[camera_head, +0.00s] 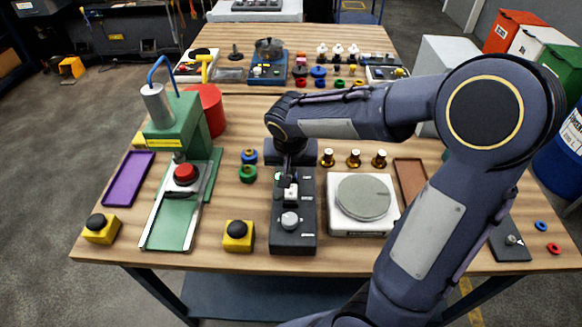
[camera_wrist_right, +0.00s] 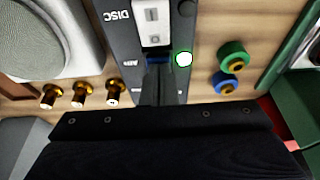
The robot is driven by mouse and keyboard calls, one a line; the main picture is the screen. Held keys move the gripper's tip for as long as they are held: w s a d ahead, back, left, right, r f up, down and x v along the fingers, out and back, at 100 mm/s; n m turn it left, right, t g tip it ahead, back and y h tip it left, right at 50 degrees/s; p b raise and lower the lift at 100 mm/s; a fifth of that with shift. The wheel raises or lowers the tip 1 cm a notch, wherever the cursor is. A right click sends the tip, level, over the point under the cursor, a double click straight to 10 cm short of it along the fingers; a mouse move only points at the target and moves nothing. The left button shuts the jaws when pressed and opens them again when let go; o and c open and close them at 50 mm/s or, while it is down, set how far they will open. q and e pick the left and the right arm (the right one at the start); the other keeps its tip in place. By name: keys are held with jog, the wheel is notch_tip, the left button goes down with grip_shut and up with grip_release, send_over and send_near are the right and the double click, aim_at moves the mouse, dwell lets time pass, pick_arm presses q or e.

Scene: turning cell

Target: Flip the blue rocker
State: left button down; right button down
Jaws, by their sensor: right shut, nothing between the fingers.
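The dark control box (camera_head: 293,238) stands on the near table, with a round grey knob (camera_head: 290,220) at its near end and a white rocker (camera_head: 291,193) further back. In the right wrist view the white rocker (camera_wrist_right: 152,20) sits beside the label "DISC". A blue piece, which looks like the blue rocker (camera_wrist_right: 158,58), shows only as a sliver by a second label; the rest is hidden by my fingers. My right gripper (camera_wrist_right: 158,72) is shut and empty, its tips right at the blue piece; I cannot tell whether they touch. In the head view my right gripper (camera_head: 290,172) is over the box's far part. My left gripper is out of view.
A lit green-white lamp (camera_wrist_right: 184,59) is beside the blue piece. A white scale with a round plate (camera_head: 362,197) stands right of the box. Brass posts (camera_head: 353,159) and blue and green rings (camera_head: 248,174) are close by. A green press (camera_head: 176,130) stands left.

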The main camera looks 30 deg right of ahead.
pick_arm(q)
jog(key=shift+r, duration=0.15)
pick_arm(e)
jog(key=shift+w+r, duration=0.1)
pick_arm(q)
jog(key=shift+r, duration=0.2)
pick_arm(e)
jog(key=shift+w+d+r, duration=0.25)
jog(key=shift+w+d, duration=0.15)
jog(key=shift+w, duration=0.15)
pick_arm(q)
jog(key=shift+p, duration=0.3)
